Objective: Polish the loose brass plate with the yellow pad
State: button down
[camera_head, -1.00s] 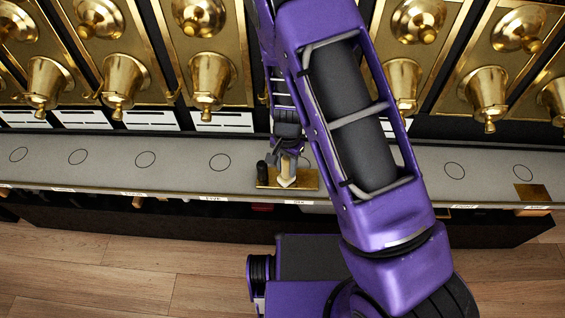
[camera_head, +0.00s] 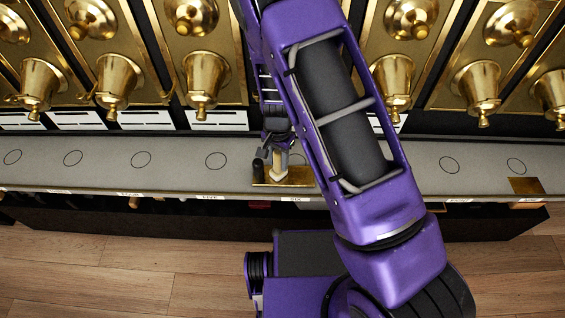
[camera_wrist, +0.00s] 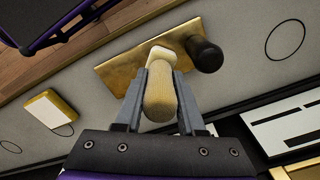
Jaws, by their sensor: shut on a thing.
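The brass plate (camera_head: 298,180) lies flat on the grey ledge, with a black knob (camera_head: 258,166) standing at its left end; plate (camera_wrist: 120,68) and knob (camera_wrist: 206,54) also show in the wrist view. My gripper (camera_wrist: 163,75) is shut on a pale wooden-handled tool (camera_wrist: 160,95). The tool's cream end (camera_wrist: 168,48) is over the plate near the knob and seems to touch it. A block with a pale top and yellow sides (camera_wrist: 48,110) lies on the ledge apart from my gripper. My arm hides that spot in the head view.
Another brass plate (camera_head: 526,185) lies at the ledge's right. Several brass bells (camera_head: 204,85) hang on panels behind the ledge (camera_head: 110,165). Circles mark bare spots along it. Wooden floor (camera_head: 120,270) lies in front.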

jog(key=shift+w+a, duration=0.25)
jog(key=shift+s+d+r, duration=0.1)
jog(key=shift+s+d, duration=1.1)
jog(key=shift+s, duration=0.05)
jog(key=shift+w+a, duration=1.2)
jog(key=shift+r+p, duration=0.65)
